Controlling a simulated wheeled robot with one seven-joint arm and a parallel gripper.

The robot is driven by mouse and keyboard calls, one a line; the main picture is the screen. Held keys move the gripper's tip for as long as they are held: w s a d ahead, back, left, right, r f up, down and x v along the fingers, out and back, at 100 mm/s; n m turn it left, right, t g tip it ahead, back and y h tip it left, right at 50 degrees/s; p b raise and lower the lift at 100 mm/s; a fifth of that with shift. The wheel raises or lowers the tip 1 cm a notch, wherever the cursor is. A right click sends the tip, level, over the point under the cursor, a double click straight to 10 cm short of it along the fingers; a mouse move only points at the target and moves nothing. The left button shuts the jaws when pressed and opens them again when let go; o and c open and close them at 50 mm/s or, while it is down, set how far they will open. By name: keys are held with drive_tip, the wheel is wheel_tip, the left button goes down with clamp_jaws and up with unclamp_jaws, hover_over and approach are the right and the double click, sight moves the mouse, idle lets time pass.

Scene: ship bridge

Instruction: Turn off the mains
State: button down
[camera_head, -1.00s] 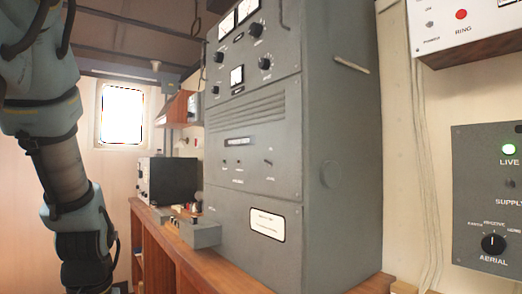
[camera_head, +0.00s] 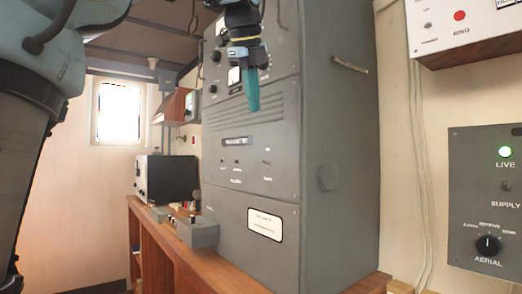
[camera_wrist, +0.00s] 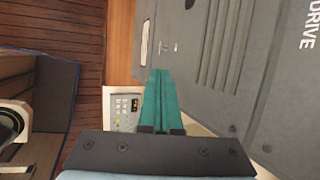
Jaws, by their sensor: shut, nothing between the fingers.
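A tall grey cabinet (camera_head: 342,140) fills the middle of the head view. Its middle panel has a few tiny switches or lamps, including one on the right (camera_head: 266,163); their labels are too small to read, so I cannot tell which is the mains. The fingers (camera_wrist: 162,72) also show in the wrist view, pointing towards the cabinet face (camera_wrist: 225,50).
A wooden counter (camera_head: 160,225) runs left of the cabinet, with a dark boxed instrument (camera_head: 166,179) and a small grey unit (camera_head: 198,232) on it. A white panel with a red button (camera_head: 460,16) hangs at upper right. The wrist view shows a white keypad device (camera_wrist: 122,108).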

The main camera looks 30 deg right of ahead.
sight(265, 162)
drive_tip(key=shift+s+r, duration=0.15)
drive_tip(key=shift+r, duration=0.05)
drive_tip(key=shift+d+f, duration=0.1)
drive_tip(key=x, duration=1.4)
drive_tip(key=shift+a+f+h+b, duration=0.3)
drive_tip(key=shift+h+b, duration=0.7)
drive_tip(key=shift+b, duration=1.2)
drive_tip(key=shift+f+t, duration=0.1)
drive_tip(key=shift+t, duration=0.2)
drive_tip(key=h+b, duration=0.1)
drive_tip(key=b, duration=0.3)
drive_tip(key=f+h+b, duration=0.1)
drive_tip(key=h+b, duration=0.1)
drive_tip(key=b, duration=0.3)
drive_tip(key=n+t+h+b, duration=0.1)
drive_tip(key=b, duration=0.3)
drive_tip(key=shift+s+a+f+b, duration=0.15)
drive_tip(key=shift+a+b, duration=0.25)
